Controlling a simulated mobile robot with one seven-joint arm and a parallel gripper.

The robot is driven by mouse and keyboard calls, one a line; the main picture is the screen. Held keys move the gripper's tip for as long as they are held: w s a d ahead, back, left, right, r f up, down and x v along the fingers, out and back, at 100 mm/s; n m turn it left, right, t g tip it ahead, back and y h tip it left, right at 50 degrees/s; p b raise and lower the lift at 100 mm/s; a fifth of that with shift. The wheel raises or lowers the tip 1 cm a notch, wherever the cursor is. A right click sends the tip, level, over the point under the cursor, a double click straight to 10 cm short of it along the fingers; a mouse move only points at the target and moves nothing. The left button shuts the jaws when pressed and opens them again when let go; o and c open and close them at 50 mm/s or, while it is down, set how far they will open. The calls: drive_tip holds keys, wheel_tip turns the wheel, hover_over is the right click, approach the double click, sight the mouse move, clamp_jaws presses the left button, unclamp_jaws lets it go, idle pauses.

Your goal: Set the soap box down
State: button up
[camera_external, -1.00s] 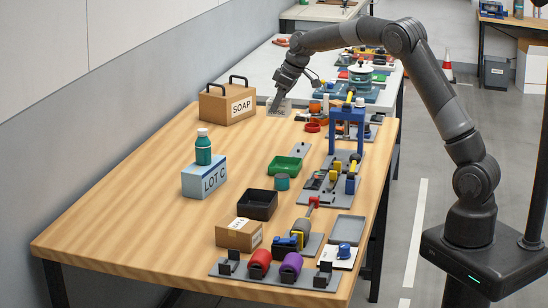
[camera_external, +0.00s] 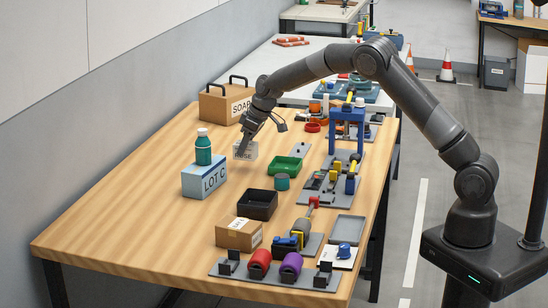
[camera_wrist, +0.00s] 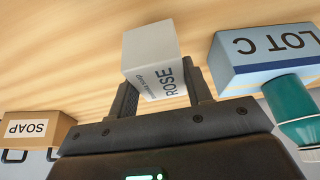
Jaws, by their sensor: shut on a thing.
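The soap box, a small pale box (camera_external: 246,150) lettered ROSE, is in my gripper (camera_external: 244,152), over the middle of the wooden table. In the wrist view the box (camera_wrist: 150,50) sits between the two fingers of my gripper (camera_wrist: 160,88), which are shut on it. Its ROSE lettering reads sideways there. The external view does not let me tell whether its underside touches the table.
A blue-and-white LOT C box (camera_external: 205,179) with a green bottle (camera_external: 203,148) on it stands close to the left. A SOAP carton (camera_external: 216,104) with two handles is behind. A green tray (camera_external: 284,166) is to the right. Bare wood (camera_external: 150,200) lies at left.

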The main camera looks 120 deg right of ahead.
sight(246, 157)
drive_tip(key=shift+f, duration=1.95)
drive_tip(key=shift+f, duration=0.15)
drive_tip(key=o, duration=1.1)
drive_tip(key=v, duration=1.2)
